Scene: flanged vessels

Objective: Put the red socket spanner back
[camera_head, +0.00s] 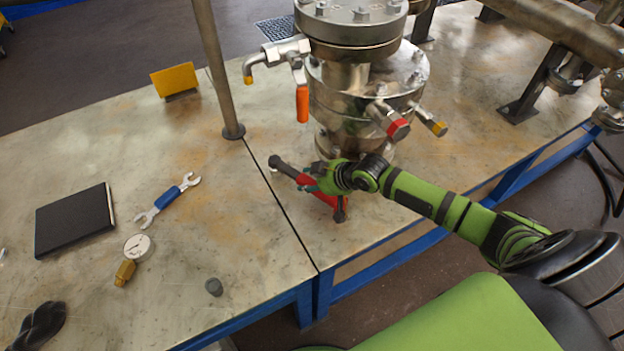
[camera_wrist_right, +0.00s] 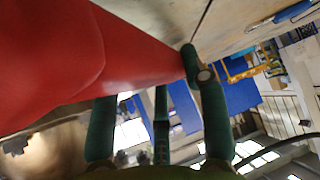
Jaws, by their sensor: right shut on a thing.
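The red socket spanner (camera_head: 328,197) is in my right gripper (camera_head: 318,178), over the table in front of the steel vessel. It has a red middle and dark ends, one pointing up-left and one down-right. My right gripper is shut on it and hides part of its red body. In the right wrist view the red spanner (camera_wrist_right: 80,55) fills the upper left, close to the green fingers of my right gripper (camera_wrist_right: 160,110). Whether the spanner touches the table is hard to tell. My left gripper is not in view.
The flanged vessel (camera_head: 350,85) has side valves and an orange handle (camera_head: 302,104). A post (camera_head: 218,70) stands left of it.

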